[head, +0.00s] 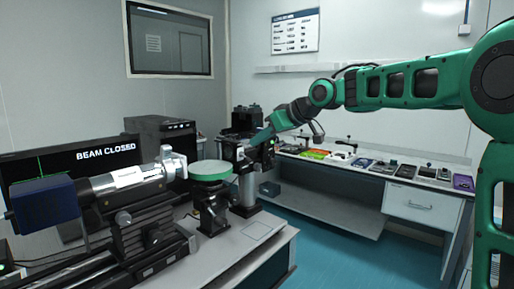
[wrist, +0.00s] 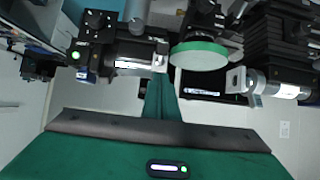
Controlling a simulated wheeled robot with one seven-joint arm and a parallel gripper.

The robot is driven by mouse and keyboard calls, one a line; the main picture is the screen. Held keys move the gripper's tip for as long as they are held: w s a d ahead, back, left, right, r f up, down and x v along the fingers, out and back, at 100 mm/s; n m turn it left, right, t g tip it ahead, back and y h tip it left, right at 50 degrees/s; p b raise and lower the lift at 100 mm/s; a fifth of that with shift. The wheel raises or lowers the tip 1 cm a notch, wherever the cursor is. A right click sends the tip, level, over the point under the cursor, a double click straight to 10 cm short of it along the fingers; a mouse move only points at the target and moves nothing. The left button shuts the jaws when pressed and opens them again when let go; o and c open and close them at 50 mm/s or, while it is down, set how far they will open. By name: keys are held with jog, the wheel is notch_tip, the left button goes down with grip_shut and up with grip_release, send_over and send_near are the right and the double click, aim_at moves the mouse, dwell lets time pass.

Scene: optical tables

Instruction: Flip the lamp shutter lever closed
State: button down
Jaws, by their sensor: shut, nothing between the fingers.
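The lamp (head: 257,155) is a dark housing on a post at the far end of the near table. It also shows in the wrist view (wrist: 133,55) as a dark barrel. A small pale part (head: 240,153) at its front may be the shutter lever; its position is too small to read. My gripper (head: 250,147) is at the lamp's front end, and its shut green fingers (wrist: 160,98) point at that end in the wrist view. Contact cannot be told. The screen (head: 105,153) reads "BEAM CLOSED".
A round green disc (head: 209,170) on a dark mount stands just left of the lamp. A silver barrel instrument (head: 125,181) lies farther left. A bench (head: 330,176) with several small items runs along the back right. The blue floor (head: 325,250) between them is clear.

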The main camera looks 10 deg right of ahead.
jog(key=s+d+f, duration=0.1)
jog(key=s+d, duration=0.6)
jog(key=shift+s, duration=0.4)
jog(key=shift+d, duration=0.1)
jog(key=s+d+f+m+g+h, duration=0.3)
jog(key=s+d+f+m+h, duration=0.4)
jog(key=s+d+f, duration=0.85)
jog(key=s+d+f+m+g, duration=0.2)
jog(key=s+f, duration=0.1)
jog(key=s, duration=0.5)
jog(key=s+d+f+m+g, duration=0.2)
jog(key=s+f+m, duration=0.1)
jog(key=s, duration=0.5)
jog(key=s+d+f+m+g, duration=0.1)
jog(key=s+f, duration=0.3)
jog(key=s, duration=0.4)
jog(key=shift+s+d+f+m+g, duration=0.4)
jog(key=shift+d+m, duration=0.15)
jog(key=shift+m, duration=0.25)
